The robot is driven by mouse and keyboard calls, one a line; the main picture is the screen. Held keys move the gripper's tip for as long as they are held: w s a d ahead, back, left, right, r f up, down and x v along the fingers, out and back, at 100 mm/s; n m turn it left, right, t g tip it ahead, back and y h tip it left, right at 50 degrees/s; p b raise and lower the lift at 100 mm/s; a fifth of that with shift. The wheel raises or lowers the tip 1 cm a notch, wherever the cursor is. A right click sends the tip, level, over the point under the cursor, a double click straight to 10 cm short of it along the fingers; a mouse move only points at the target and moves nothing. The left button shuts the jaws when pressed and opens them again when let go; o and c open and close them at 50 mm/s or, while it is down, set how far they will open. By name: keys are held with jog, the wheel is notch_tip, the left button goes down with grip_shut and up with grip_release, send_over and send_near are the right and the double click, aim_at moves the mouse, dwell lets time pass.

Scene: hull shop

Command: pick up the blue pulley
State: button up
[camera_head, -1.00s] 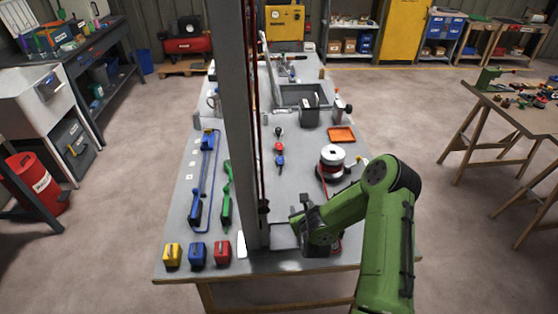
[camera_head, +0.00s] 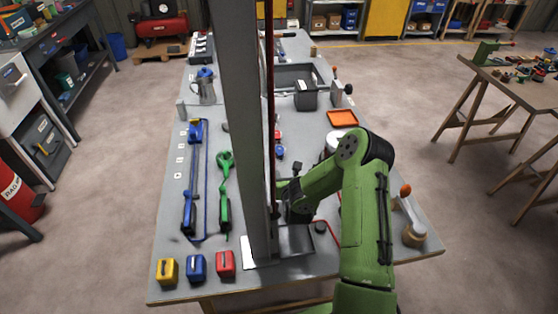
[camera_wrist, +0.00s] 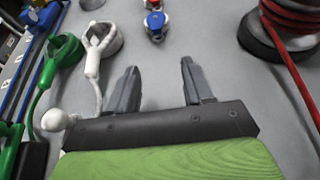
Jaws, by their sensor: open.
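The blue pulley (camera_head: 280,152) is a small blue piece on the grey bench top, just right of my column in the head view. In the wrist view the blue pulley (camera_wrist: 155,23) lies at the top, beyond my fingertips and between their lines. A red pulley (camera_head: 278,135) sits just behind it; its lower part shows at the top edge of the wrist view (camera_wrist: 153,3). My gripper (camera_wrist: 160,72) is open and empty, with bare bench between its fingers. In the head view my arm and column partly hide the gripper (camera_head: 290,192).
A spool with red rope (camera_wrist: 290,25) stands to the right. A white looped tool (camera_wrist: 95,60) and a green tool (camera_wrist: 62,50) lie to the left. An orange tray (camera_head: 342,118) and a grey bin (camera_head: 306,97) are farther back. Yellow, blue and red blocks line the front edge.

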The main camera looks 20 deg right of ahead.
aim_at(281, 160)
jog(key=b+x, duration=0.3)
jog(key=x, duration=0.8)
jog(key=shift+w+a+r, duration=0.15)
jog(key=shift+r, duration=0.05)
grip_shut()
